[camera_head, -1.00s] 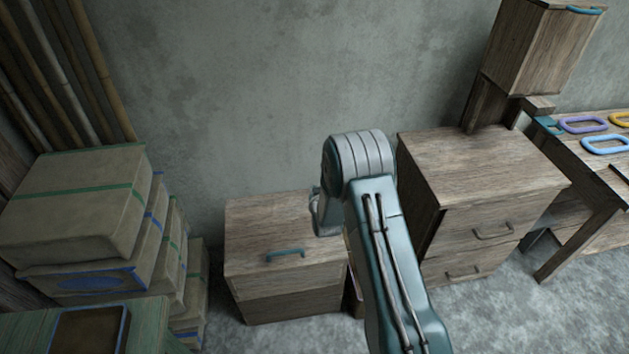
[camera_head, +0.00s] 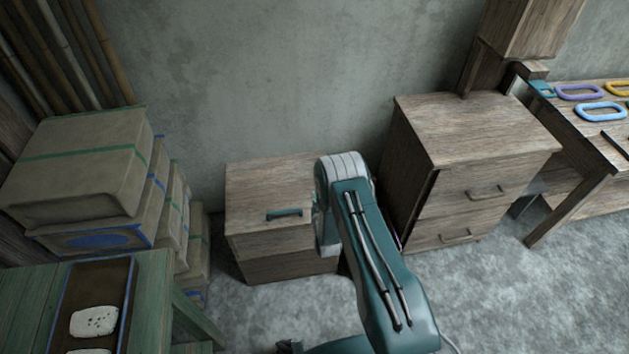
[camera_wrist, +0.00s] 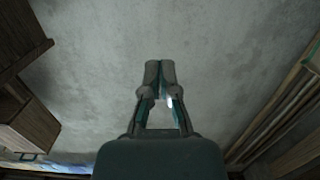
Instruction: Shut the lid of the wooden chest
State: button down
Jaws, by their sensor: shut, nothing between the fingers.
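The wooden chest (camera_head: 290,268) stands on the floor against the wall, in the middle of the head view. Its lid (camera_head: 262,185) lies down flat over the box, with a teal handle (camera_head: 285,214) near the front edge. A dark seam runs below the lid; I cannot tell whether a small gap is left. My arm covers the chest's right end. My gripper (camera_wrist: 160,72) shows in the wrist view, with its fingertips together and nothing between them, facing the bare wall. The chest does not show clearly there, and the head view hides the fingertips.
A wooden drawer cabinet (camera_head: 470,150) stands right of the chest. Stacked wrapped bundles (camera_head: 80,165) stand at its left, with a green table (camera_head: 152,300) in front. A workbench (camera_head: 590,145) with coloured rings is at far right. Open floor (camera_head: 500,310) lies in front of the cabinet.

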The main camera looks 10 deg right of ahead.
notch_tip(320, 180, down, 9)
jog(key=s, duration=0.2)
jog(key=shift+s, duration=0.25)
jog(key=shift+d+r, duration=0.1)
